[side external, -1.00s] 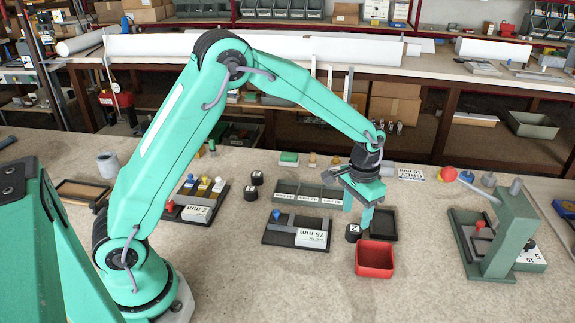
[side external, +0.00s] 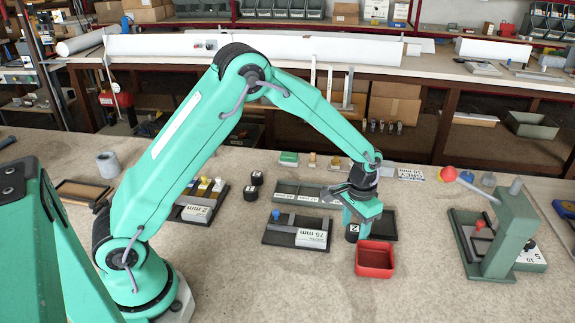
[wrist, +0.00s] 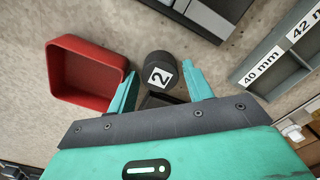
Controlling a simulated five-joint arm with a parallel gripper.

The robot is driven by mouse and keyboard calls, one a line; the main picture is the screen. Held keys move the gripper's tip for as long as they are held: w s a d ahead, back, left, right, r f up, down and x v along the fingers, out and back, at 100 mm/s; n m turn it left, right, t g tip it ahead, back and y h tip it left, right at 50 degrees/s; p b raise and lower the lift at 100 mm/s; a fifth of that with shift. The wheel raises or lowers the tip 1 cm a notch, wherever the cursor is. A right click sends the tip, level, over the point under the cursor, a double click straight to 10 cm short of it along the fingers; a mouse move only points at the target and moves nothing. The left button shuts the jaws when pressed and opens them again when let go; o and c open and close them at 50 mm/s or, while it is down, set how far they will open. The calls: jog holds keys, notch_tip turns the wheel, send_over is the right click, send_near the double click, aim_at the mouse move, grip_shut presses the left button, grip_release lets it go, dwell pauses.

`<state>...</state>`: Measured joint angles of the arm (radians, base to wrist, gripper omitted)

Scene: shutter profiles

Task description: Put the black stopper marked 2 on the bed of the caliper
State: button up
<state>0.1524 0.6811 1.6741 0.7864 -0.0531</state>
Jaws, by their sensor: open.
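The black stopper marked 2 (side external: 352,232) stands upright on the bench, and its white label shows in the wrist view (wrist: 159,77). My gripper (wrist: 160,72) is open, with one finger on each side of the stopper. I cannot tell whether either finger touches it. In the side view my gripper (side external: 362,226) is low over the stopper and partly hides it. A dark, flat fixture with a grey bar, a blue knob and a 75 mm label (side external: 311,238) lies to the left; I cannot tell for sure that it is the caliper.
A red bin (side external: 375,270) stands close beside my gripper. A black tray (side external: 391,228) is behind it. Labelled green compartments (side external: 312,191) lie further back. Two more black stoppers (side external: 250,194) are at the left. A green lever stand (side external: 512,230) is at the right.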

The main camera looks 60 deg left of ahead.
aim_at(355, 229)
jog(key=c, duration=0.8)
jog(key=shift+r, duration=0.15)
jog(key=shift+c, duration=0.2)
jog(key=shift+r, duration=0.45)
notch_tip(355, 229, up, 3)
jog(key=shift+r, duration=0.15)
jog(key=s+d+r, duration=0.6)
jog(key=s+d, duration=0.1)
jog(key=d, duration=0.2)
jog(key=shift+s+r, duration=0.25)
jog(key=shift+r, duration=0.05)
